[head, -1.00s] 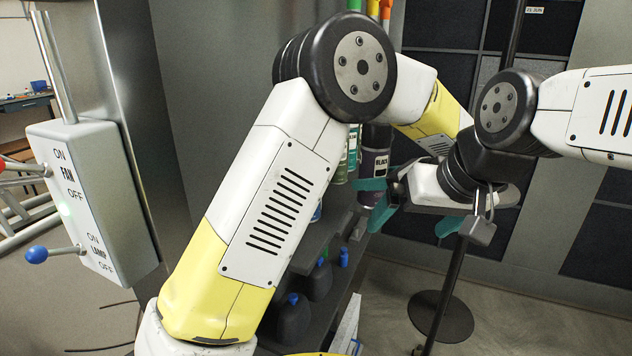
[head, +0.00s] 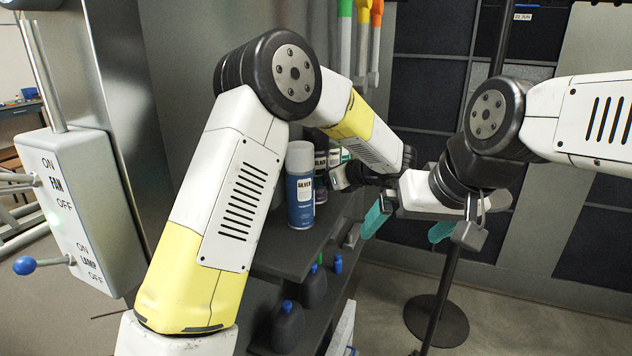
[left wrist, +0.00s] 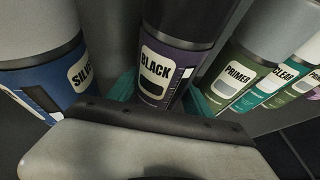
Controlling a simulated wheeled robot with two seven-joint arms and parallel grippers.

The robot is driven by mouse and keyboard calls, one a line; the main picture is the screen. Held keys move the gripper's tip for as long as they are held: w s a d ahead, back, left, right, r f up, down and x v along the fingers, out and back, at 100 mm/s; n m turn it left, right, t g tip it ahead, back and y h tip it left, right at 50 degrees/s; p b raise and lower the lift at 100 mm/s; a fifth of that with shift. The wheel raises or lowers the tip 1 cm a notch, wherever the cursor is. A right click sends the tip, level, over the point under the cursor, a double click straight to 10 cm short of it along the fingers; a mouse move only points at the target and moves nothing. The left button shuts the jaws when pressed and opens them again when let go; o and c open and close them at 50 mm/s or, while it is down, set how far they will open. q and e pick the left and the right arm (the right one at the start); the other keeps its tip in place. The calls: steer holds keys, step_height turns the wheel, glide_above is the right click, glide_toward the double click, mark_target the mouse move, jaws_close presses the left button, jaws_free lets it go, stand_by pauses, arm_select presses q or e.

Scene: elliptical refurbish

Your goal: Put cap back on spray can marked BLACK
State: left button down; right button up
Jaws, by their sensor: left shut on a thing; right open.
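The spray can marked BLACK (left wrist: 157,70) has a purple and black label and a dark upper part in the left wrist view. Its top is cut off there, so I cannot tell whether a cap is on it. My left gripper (left wrist: 160,98) has its teal fingers on either side of this can and is shut on it. In the head view the left gripper (head: 346,177) is at the shelf, its fingers hidden. My right gripper (head: 408,224) is open, its teal fingers apart, in front and to the right of the shelf. I see no loose cap.
A blue SILVER can (head: 300,195) with a grey cap stands left of the BLACK can. A PRIMER can (left wrist: 238,78) and a CLEAR can (left wrist: 284,80) stand to its right. Dark bottles (head: 288,325) sit on the lower shelf. A black pole (head: 452,250) stands behind my right gripper.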

arm_select(q)
steer(key=shift+f, duration=0.35)
steer(key=shift+f, duration=0.15)
steer(key=shift+c, duration=2.1)
jaws_free()
steer(key=v, duration=1.2)
